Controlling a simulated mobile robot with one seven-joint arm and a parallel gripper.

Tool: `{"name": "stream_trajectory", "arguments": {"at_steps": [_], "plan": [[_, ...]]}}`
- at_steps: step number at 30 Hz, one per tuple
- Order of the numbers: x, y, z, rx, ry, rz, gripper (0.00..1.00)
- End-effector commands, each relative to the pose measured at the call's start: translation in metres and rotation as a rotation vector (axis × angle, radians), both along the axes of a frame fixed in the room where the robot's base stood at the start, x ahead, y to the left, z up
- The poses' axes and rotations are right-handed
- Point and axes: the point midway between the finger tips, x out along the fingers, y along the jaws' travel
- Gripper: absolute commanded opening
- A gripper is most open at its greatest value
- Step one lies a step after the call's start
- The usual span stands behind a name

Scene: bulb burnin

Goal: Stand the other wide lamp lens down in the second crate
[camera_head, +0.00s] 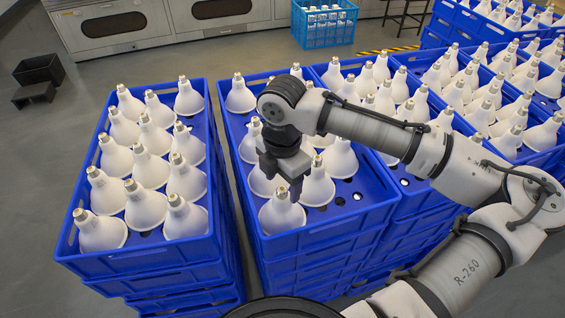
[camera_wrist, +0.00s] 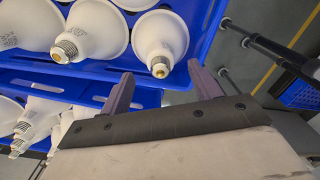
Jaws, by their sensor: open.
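The middle blue crate (camera_head: 330,236) is the top of a stack and holds several white lamps, lens down with metal screw bases up. My gripper (camera_head: 282,186) is open over its front-left corner, pointing down. Its fingertips are about level with the screw base of the front-left lamp (camera_head: 281,215). In the wrist view that lamp (camera_wrist: 160,38) shows ahead of and between my two open fingers (camera_wrist: 165,86), with a gap to them; contact is not visible. A lamp (camera_head: 318,187) stands close to its right. I cannot tell which lamp the task calls the other wide one.
A left stack's top crate (camera_head: 130,262) is largely filled with lamps. More filled crates (camera_head: 520,165) stand at right beyond my arm. Bare insert with dark holes (camera_head: 345,198) shows at the middle crate's front right. A light-blue crate (camera_head: 325,38) stands on the floor behind.

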Motion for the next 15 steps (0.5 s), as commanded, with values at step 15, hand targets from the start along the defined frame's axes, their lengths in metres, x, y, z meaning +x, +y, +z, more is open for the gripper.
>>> {"name": "stream_trajectory", "arguments": {"at_steps": [15], "plan": [[0.000,0.000,0.070,-0.001,0.000,0.000,0.63]]}}
